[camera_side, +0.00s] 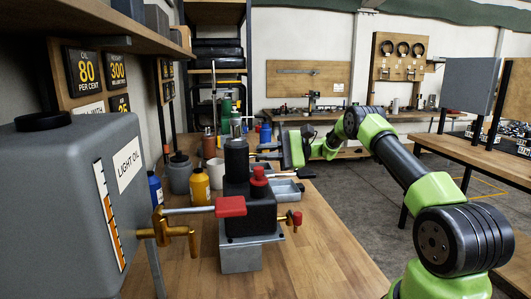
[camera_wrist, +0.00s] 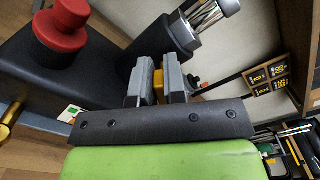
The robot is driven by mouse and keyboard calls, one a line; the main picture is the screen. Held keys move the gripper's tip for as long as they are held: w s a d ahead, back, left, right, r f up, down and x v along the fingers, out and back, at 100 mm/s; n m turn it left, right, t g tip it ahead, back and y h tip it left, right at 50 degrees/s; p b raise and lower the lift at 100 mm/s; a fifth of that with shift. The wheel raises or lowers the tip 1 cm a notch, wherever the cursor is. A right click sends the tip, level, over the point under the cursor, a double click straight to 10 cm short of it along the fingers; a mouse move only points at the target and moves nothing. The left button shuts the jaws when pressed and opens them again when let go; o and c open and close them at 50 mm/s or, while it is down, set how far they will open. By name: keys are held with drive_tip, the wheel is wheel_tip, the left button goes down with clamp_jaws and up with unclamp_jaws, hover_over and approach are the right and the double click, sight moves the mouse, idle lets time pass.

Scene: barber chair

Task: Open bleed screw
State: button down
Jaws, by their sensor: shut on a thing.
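A black pump block (camera_side: 248,212) stands on a grey metal base on the bench. It carries an upright black cylinder (camera_side: 236,160) and a red knob (camera_side: 258,181). A brass fitting with a red tip (camera_side: 296,218) sticks out on its right. My gripper (camera_side: 266,151) is behind the block, close to the cylinder. In the wrist view my gripper (camera_wrist: 156,76) has its fingertips against or just in front of the black body, below the cylinder (camera_wrist: 180,38). The jaws are nearly together on something small that I cannot make out. Yellow shows between them. I cannot identify a bleed screw.
A grey oil tank (camera_side: 65,190) stands at left, with a brass valve (camera_side: 176,235) and a red-handled lever (camera_side: 230,206) crossing in front of the block. A yellow bottle (camera_side: 200,186) and other containers stand behind. A grey tray (camera_side: 287,191) lies right of the block. The bench front is clear.

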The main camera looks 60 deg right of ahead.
drive_tip(key=c, duration=1.2)
unclamp_jaws()
drive_tip(key=v, duration=1)
drive_tip(key=shift+r, duration=0.1)
drive_tip(key=s+a+r+n+g+h, duration=0.1)
drive_tip(key=a+r+n+g+h, duration=0.25)
drive_tip(key=a, duration=0.65)
drive_tip(key=a+r+n+g+h, duration=0.1)
drive_tip(key=a+r+n+g, duration=0.1)
drive_tip(key=a+r+g, duration=0.55)
drive_tip(key=s+a+n+t+h, duration=0.1)
drive_tip(key=s+a+n+h, duration=0.1)
drive_tip(key=s, duration=0.4)
drive_tip(key=s+a+f+n+t+h, duration=0.1)
drive_tip(key=s+a+n+t+h, duration=0.1)
drive_tip(key=s+a, duration=0.3)
drive_tip(key=s+a+f+n+t+h, duration=0.1)
drive_tip(key=s+a+n+t+h, duration=0.1)
drive_tip(key=s+a, duration=0.2)
drive_tip(key=shift+s+a+f, duration=0.1)
drive_tip(key=shift+s, duration=0.6)
drive_tip(key=shift+s+a+f, duration=0.1)
drive_tip(key=shift+s+a, duration=0.05)
drive_tip(key=shift+s, duration=0.55)
